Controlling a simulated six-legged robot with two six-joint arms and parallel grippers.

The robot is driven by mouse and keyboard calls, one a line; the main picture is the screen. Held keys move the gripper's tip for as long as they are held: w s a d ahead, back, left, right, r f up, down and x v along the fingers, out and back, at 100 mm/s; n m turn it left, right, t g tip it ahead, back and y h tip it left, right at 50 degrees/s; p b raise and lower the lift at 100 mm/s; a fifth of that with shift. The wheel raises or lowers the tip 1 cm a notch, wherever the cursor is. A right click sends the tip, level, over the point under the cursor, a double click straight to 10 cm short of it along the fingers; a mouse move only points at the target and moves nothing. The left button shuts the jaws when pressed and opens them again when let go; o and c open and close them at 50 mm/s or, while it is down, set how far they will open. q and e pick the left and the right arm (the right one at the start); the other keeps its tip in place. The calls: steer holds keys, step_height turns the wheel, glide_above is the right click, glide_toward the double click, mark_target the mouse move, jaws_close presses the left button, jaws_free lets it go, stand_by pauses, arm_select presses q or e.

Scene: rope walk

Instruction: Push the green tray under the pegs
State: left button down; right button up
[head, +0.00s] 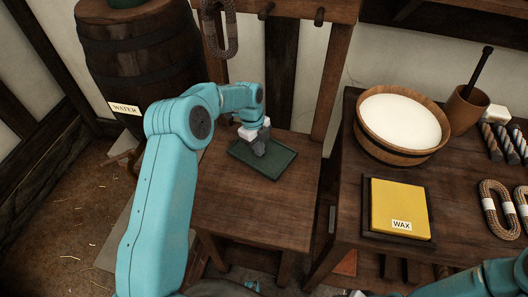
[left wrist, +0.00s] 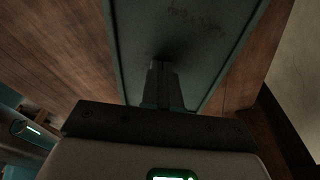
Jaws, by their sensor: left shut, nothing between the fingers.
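The green tray (head: 283,167) lies flat and empty on a small wooden table (head: 245,218), towards its far side. The pegs, a dark one (head: 266,11) and another (head: 319,16), stick out of a wooden rail above and behind the table. My left gripper (head: 259,150) is shut and empty, pointing down over the tray's left part. In the left wrist view the shut fingers (left wrist: 160,72) reach over the tray floor (left wrist: 205,40); whether they touch it I cannot tell. My right gripper is out of view; only part of that arm shows at the lower right.
A coil of rope (head: 219,30) hangs left of the pegs. A water barrel (head: 140,55) stands at the left. A bench at the right holds a wooden tub (head: 432,148), a yellow wax block (head: 400,205) and rope coils (head: 495,208). The small table's front is clear.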

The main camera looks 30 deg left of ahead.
arm_select(q)
steer(key=shift+a+r, duration=0.1)
steer(key=shift+r, duration=0.1)
step_height(320, 180, up, 7)
steer(key=a, duration=0.1)
stand_by(0.5)
